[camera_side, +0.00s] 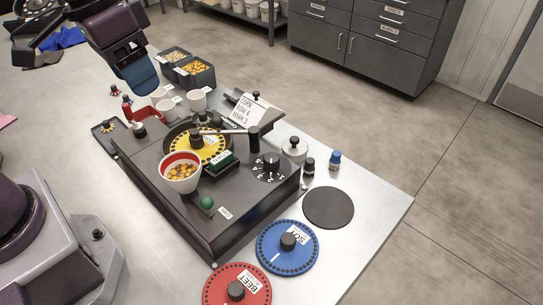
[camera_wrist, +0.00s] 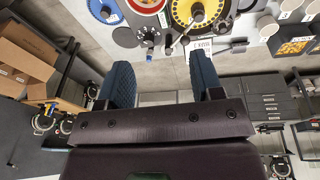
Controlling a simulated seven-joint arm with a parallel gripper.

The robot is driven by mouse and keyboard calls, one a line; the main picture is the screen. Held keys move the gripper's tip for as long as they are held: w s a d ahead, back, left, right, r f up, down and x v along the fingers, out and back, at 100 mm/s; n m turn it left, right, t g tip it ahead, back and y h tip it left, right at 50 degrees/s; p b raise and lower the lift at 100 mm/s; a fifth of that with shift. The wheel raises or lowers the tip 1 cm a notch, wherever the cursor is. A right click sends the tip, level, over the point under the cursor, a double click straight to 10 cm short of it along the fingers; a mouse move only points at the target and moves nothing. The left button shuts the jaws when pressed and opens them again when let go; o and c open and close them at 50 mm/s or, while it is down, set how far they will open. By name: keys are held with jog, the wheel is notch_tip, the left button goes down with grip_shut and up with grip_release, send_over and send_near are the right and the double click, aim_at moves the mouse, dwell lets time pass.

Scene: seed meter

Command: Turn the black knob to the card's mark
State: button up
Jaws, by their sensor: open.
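The black knob (camera_side: 271,159) sits on a numbered dial at the right end of the dark seed meter housing (camera_side: 150,178). White numerals ring it; I cannot tell where its pointer stands. The white card (camera_side: 250,108) stands behind the meter and appears to read corn, row 4, mark 3.
A yellow seed plate (camera_side: 213,149) lies in the meter, beneath a black crank arm (camera_side: 228,131). Blue (camera_side: 272,255) and red (camera_side: 220,290) plates lie in front. A blue-capped bottle (camera_side: 334,160) stands right.

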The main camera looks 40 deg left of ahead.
aim_at(271, 157)
jog(key=w+d+f+n+g, duration=0.1)
jog(key=w+d+f+n, duration=0.25)
jog(key=w, duration=0.25)
jog(key=w+d+f+n+y, duration=0.1)
jog(key=w+d+f+n, duration=0.1)
jog(key=w+d+f, duration=0.3)
jog(key=w+d+f+n+g, duration=0.1)
jog(key=w+f+n, duration=0.15)
jog(key=w, duration=0.35)
jog(key=shift+n, duration=0.3)
jog(key=f, duration=1.2)
jog(key=shift+w+f, duration=0.1)
jog(key=shift+w, duration=0.1)
jog(key=c, duration=0.9)
